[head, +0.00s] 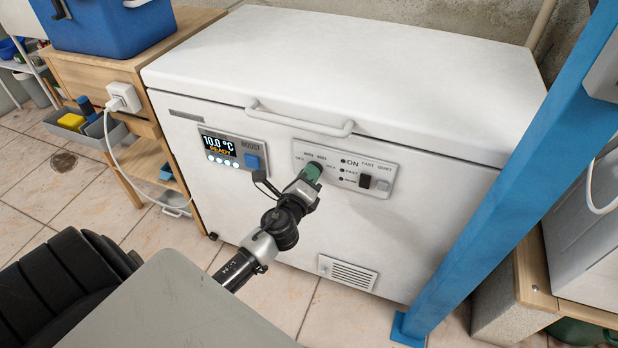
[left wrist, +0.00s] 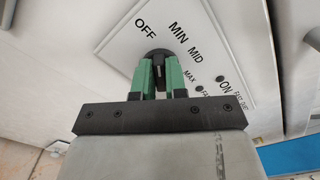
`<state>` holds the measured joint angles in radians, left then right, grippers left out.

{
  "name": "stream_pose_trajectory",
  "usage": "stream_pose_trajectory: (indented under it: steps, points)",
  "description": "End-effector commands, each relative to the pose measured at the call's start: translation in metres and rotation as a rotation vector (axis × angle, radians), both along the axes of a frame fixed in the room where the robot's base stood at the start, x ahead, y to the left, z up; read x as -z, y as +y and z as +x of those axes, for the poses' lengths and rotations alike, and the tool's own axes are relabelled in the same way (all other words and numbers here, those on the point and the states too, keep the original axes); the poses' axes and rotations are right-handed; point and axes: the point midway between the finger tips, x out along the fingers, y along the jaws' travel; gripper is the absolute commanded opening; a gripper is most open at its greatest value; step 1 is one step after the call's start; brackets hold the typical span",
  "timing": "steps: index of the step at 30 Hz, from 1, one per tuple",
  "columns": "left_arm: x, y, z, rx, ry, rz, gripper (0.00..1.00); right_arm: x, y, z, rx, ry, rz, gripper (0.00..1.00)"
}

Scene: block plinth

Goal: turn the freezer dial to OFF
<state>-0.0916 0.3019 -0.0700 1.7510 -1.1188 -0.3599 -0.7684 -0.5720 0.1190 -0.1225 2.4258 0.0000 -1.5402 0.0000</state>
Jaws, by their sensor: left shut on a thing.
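The white chest freezer (head: 350,75) stands against the wall. Its pale control panel (head: 386,172) is on the front below the handle. My left gripper (head: 312,173) reaches the panel's left part and covers the dial in the head view. In the left wrist view, the dark dial (left wrist: 157,53) shows between the green fingers of my left gripper (left wrist: 158,75), which is shut on it. The labels OFF, MIN, MID and MAX run around the dial, with OFF at the upper left. I cannot tell which label the dial points to. My right gripper is not in view.
A display panel (head: 222,145) reading 10.0 °C, with a blue BOOST switch (head: 252,162), sits left of the dial. A black rocker switch (head: 365,181) is to its right. The freezer handle (head: 300,122) juts out above. A blue post (head: 510,175) stands at the right.

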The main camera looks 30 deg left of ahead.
Motion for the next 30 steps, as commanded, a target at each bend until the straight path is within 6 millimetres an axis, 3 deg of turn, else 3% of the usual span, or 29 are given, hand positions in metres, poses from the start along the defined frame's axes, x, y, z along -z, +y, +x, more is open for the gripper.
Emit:
stream_pose_trajectory:
  steps: [5, 12, 29, 30]
  points:
    - [0.0031, -0.0002, -0.0007, 0.0, -0.023, -0.111, 0.0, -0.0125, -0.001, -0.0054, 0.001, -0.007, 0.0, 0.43]
    - [0.003, 0.0001, -0.0007, 0.0, -0.043, -0.196, 0.0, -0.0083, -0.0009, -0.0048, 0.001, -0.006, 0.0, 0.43]
    - [0.003, 0.0, -0.0008, 0.0, -0.05, -0.229, 0.0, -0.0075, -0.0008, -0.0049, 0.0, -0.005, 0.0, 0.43]
    - [0.003, 0.0, -0.0008, 0.0, -0.05, -0.229, 0.14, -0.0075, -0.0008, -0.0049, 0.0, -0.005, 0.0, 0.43]
